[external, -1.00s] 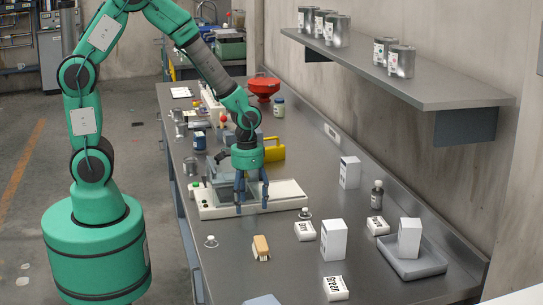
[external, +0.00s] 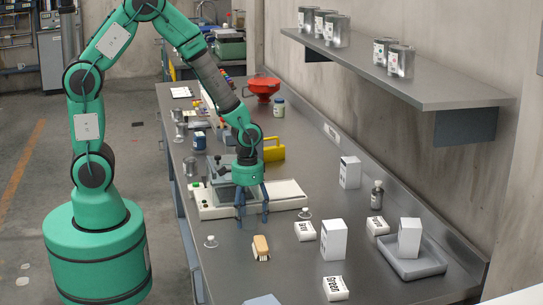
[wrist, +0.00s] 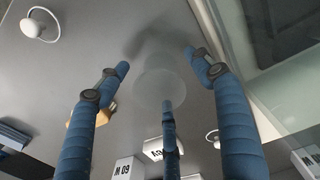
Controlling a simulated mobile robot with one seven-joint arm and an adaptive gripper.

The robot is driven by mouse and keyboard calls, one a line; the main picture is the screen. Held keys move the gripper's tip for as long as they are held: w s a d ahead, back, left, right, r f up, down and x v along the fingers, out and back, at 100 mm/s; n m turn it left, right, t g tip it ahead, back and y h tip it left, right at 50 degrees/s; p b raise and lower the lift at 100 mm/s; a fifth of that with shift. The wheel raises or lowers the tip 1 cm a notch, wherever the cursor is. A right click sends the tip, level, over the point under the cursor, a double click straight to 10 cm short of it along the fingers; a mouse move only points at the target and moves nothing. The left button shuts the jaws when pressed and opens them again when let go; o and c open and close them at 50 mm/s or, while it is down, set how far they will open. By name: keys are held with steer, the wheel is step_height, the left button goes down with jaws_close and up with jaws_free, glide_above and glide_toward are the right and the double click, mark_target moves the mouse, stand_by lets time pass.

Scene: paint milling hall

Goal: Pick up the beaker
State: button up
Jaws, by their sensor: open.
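The beaker (wrist: 158,86) shows in the wrist view as a pale, see-through round vessel on the grey bench. It stands between the blue fingers of my gripper (wrist: 158,72), which are spread apart around it. I cannot tell whether any finger touches it. In the external view my gripper (external: 253,221) points straight down, with its fingertips low over the bench in front of the white-based device. The beaker cannot be made out there, being clear and behind the fingers.
A wooden brush (external: 261,248) lies just in front of my gripper. The white-based device (external: 222,209) is close behind. Small white-knobbed items stand left (external: 210,241) and right (external: 304,213). White boxes (external: 333,240) and a grey tray (external: 425,262) are at the right.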

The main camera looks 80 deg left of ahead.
stand_by(0.6)
steer(key=shift+f, duration=0.1)
steer(key=c, duration=1.1)
steer(key=shift+r+p, duration=0.35)
steer(key=shift+r, duration=0.5)
step_height(320, 180, up, 2)
steer(key=shift+r+p, duration=0.2)
steer(key=shift+p, duration=0.2)
steer(key=s, duration=0.5)
steer(key=s+p, duration=0.1)
steer(key=s, duration=0.4)
steer(key=s+r+p, duration=0.1)
steer(key=s, duration=0.5)
steer(key=shift+a, duration=0.15)
